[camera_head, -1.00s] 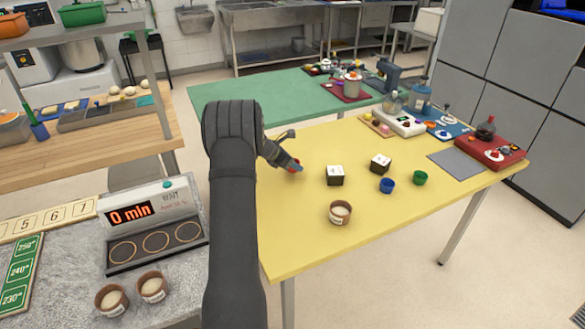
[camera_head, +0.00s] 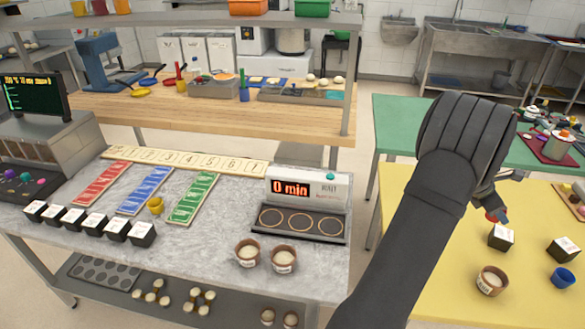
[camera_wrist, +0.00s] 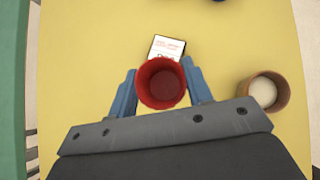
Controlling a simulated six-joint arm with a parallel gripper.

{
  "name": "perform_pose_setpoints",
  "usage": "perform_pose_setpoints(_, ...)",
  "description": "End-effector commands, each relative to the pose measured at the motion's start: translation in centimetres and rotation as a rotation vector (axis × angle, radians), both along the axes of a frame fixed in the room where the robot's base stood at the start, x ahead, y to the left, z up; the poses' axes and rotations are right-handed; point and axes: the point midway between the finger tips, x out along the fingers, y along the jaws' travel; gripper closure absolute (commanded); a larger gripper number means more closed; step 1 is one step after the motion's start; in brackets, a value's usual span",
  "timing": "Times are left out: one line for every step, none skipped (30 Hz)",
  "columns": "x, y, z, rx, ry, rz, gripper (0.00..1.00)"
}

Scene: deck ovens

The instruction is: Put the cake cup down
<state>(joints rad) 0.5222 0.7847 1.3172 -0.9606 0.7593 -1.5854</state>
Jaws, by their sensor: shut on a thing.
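My gripper (camera_head: 496,214) hangs over the left part of the yellow table (camera_head: 425,265). In the wrist view its two blue fingers (camera_wrist: 163,88) are shut on a red cup (camera_wrist: 160,84), one on each side. The cup is upright, and its inside looks dark red and empty. In the head view only a little of the red cup (camera_head: 491,217) shows beneath the gripper. A brown cup with pale filling (camera_head: 491,281) stands on the yellow table; it also shows right of the gripper in the wrist view (camera_wrist: 264,92).
A white-topped black cube (camera_head: 501,237) stands close by the gripper, with another cube (camera_head: 563,250) and a blue cup (camera_head: 562,278) further right. Two brown filled cups (camera_head: 247,253) (camera_head: 284,259) stand on the marble counter (camera_head: 215,250) beside a "0 min" timer (camera_head: 300,205).

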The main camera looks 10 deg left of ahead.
Motion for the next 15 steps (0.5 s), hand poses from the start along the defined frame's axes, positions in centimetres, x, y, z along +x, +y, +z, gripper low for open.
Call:
perform_pose_setpoints(0.0,0.0,0.3,-0.001,-0.002,-0.001,0.76)
perform_pose_setpoints(0.0,0.0,0.6,-0.002,-0.002,-0.001,0.76)
perform_pose_setpoints(0.0,0.0,1.1,-0.003,-0.003,-0.001,0.76)
perform_pose_setpoints(0.1,0.0,1.5,-0.003,-0.004,-0.001,0.76)
perform_pose_setpoints(0.1,0.0,2.0,-0.003,-0.005,0.0,0.76)
perform_pose_setpoints(0.1,0.0,2.8,-0.002,-0.005,-0.001,0.76)
perform_pose_setpoints(0.1,0.0,3.3,-0.003,-0.004,-0.001,0.76)
perform_pose_setpoints(0.1,0.0,3.8,-0.003,-0.005,-0.001,0.76)
perform_pose_setpoints(0.1,0.0,4.5,-0.003,-0.005,-0.001,0.76)
perform_pose_setpoints(0.1,0.0,5.0,-0.002,-0.005,-0.001,0.76)
perform_pose_setpoints(0.2,0.2,5.3,-0.002,-0.003,0.004,0.76)
perform_pose_setpoints(0.8,1.0,5.0,0.0,-0.001,0.021,0.76)
perform_pose_setpoints(1.1,1.5,5.0,0.0,-0.001,0.03,0.76)
perform_pose_setpoints(1.5,1.9,5.0,0.0,-0.001,0.04,0.76)
perform_pose_setpoints(2.0,2.7,5.0,0.0,0.0,0.055,0.76)
